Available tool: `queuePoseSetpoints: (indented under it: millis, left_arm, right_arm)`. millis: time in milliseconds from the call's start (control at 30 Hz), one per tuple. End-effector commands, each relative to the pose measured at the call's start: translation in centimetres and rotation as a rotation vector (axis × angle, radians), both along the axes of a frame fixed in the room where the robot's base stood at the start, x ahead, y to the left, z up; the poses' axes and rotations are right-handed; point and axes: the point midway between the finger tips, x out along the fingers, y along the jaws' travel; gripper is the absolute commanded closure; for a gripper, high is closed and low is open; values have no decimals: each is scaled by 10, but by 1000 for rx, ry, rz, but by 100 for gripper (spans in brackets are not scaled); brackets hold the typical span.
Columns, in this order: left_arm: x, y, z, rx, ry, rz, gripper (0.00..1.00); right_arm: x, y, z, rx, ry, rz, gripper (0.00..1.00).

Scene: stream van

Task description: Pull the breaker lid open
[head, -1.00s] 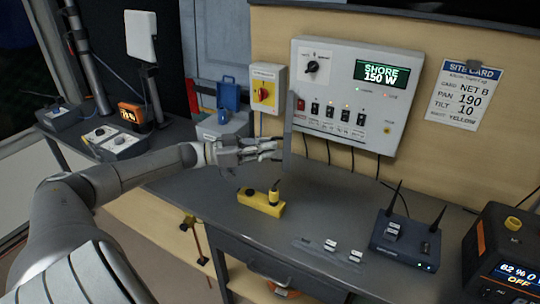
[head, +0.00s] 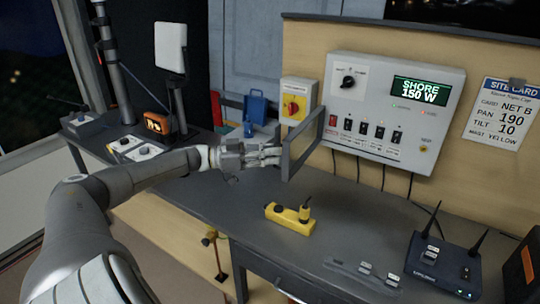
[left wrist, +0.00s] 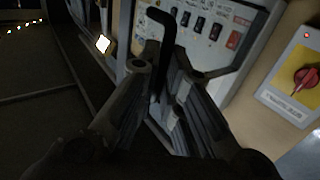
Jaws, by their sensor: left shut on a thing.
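The breaker lid (head: 305,143) is a dark-framed, see-through flap. It stands swung out from the left side of the breaker row on the grey panel (head: 372,165). The breaker switches (head: 364,129) are uncovered. My left gripper (head: 277,155) is at the lid's outer edge, left of the panel. In the left wrist view, my left gripper (left wrist: 166,72) is shut on a black bent handle (left wrist: 157,18) between its fingers; the lid frame lies behind it, partly hidden by the fingers. My right gripper is not in view.
On the grey bench, a yellow device (head: 288,217) lies below the lid and a router (head: 442,265) stands at the right.

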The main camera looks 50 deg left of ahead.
Motion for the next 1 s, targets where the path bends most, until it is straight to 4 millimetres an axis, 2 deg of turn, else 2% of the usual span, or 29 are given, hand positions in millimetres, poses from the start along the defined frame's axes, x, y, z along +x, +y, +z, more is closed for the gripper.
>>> queuePoseSetpoints:
  millis: [167,200,333,733,1000]
  left_arm:
    - [2,2,4,-5,-5,9,100]
    - [2,2,4,-4,-6,9,87]
    - [1,1,3,-4,-5,7,70]
    - [-2,2,1,-1,-2,3,70]
    - [-21,17,-1,1,3,4,70]
  right_arm:
    - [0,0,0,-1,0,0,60]
    - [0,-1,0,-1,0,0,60]
    - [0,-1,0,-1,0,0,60]
    - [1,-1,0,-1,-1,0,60]
    - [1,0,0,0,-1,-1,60]
